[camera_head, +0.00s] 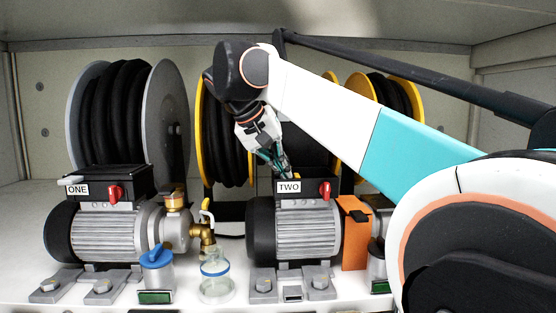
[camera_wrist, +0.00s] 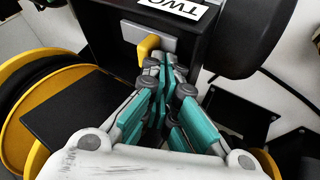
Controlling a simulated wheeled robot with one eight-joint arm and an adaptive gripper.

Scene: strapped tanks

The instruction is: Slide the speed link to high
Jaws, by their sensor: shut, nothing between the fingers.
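A yellow tab (camera_wrist: 148,48), which looks like the speed link, stands on a grey plate (camera_wrist: 160,36) on the black box labelled TWO (camera_wrist: 205,45). No speed markings are readable.
A red knob (camera_head: 325,190) is on the front of the TWO box. Hose reels (camera_head: 222,130) stand behind the motors. A similar motor with a box labelled ONE (camera_head: 110,183) is at left.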

